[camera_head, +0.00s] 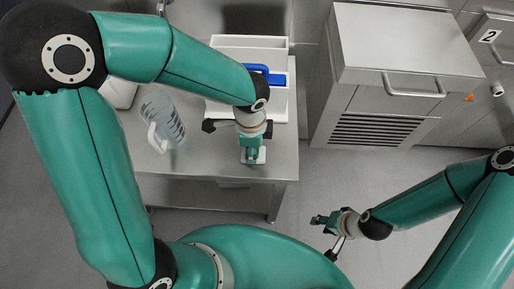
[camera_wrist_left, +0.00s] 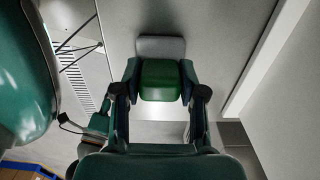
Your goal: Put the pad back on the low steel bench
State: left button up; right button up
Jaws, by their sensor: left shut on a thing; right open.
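A pale grey flat piece (camera_wrist_left: 160,47) shows just beyond the green block and seems part of the pad. I cannot tell whether the pad touches the bench top. My right gripper (camera_head: 333,222) is open and empty, out over the floor to the right of the bench.
A steel cabinet (camera_head: 405,45) stands at the right. Bare bench lies between jug and gripper.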

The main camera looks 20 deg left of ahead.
pick_arm(q)
jog(key=o, duration=1)
jog(key=shift+r, duration=0.1)
notch_tip(320, 180, up, 12)
jog(key=shift+f+p, duration=0.1)
jog(key=shift+p, duration=0.85)
jog(key=shift+s, duration=0.15)
